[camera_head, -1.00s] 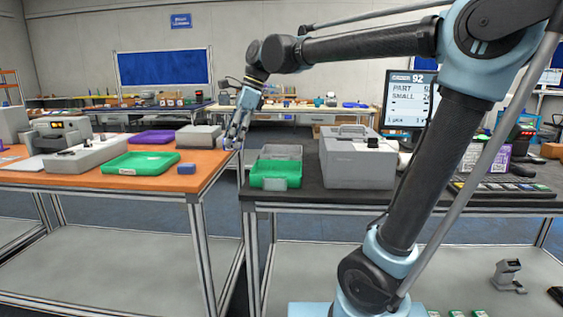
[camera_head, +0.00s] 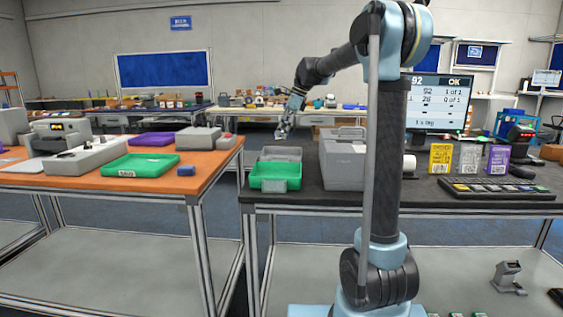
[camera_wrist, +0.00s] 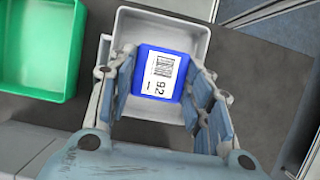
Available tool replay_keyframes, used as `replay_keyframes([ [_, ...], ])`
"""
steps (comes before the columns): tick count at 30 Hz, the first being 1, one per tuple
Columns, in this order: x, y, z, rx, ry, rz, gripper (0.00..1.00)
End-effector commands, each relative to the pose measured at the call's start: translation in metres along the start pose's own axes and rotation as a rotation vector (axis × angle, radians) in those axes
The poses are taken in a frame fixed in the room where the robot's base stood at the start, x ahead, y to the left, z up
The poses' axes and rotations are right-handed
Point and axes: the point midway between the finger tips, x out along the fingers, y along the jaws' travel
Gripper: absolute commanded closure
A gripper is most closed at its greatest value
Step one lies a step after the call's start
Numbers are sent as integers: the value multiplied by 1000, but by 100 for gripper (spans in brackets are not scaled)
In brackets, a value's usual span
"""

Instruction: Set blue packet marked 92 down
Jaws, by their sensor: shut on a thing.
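The blue packet marked 92 (camera_wrist: 157,90), with a white barcode label facing up, is between the fingers of my gripper (camera_wrist: 163,72) in the wrist view. My gripper is shut on it. The packet appears over or inside a grey bin (camera_wrist: 145,20); its height above the bin floor is hard to tell. In the head view my gripper (camera_head: 282,132) is above the grey bin (camera_head: 281,152) on the dark table. The packet is too small to make out there.
A green bin (camera_head: 268,185) adjoins the grey bin's near side. A grey box (camera_head: 345,165) stands to the right. The monitor (camera_head: 441,103) shows 92 and OK. An orange table (camera_head: 205,172) is left.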

Motion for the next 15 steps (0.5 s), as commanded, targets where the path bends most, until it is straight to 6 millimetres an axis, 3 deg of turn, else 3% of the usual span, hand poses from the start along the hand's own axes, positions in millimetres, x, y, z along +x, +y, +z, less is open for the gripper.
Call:
replay_keyframes([
  [9,44,-1,-18,0,0,0,82],
  [15,55,0,-21,-1,0,0,82],
])
